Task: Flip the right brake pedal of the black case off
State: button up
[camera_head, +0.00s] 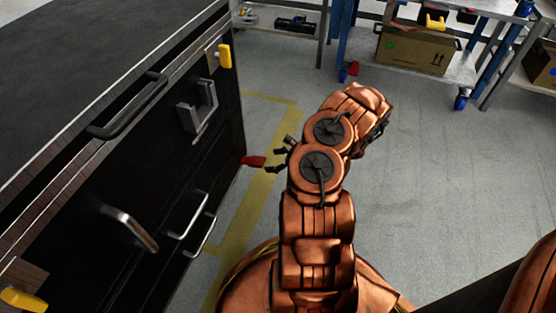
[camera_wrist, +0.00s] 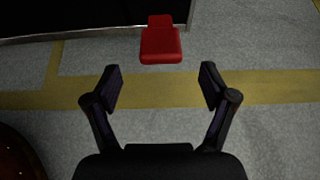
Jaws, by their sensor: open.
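The black case (camera_head: 130,160) fills the left side of the head view. Its right brake pedal (camera_head: 252,162) is red and sticks out low at the case's far right end. In the wrist view the red pedal (camera_wrist: 160,42) shows at top centre, below the case's dark lower edge (camera_wrist: 80,18). My gripper (camera_head: 278,158) is to the right of the pedal in the head view, partly hidden by my arm. In the wrist view my gripper (camera_wrist: 160,86) is open and empty. Its fingers are apart, and the pedal lies ahead of the gap, not touched.
Yellow tape (camera_head: 232,210) marks the grey floor beside the case. Metal handles (camera_head: 188,214) stick out from the case's front. A blue-legged workbench (camera_head: 400,55) with a cardboard box (camera_head: 415,50) stands at the back. The floor to the right is clear.

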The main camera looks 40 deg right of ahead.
jog(key=shift+v, duration=1.1)
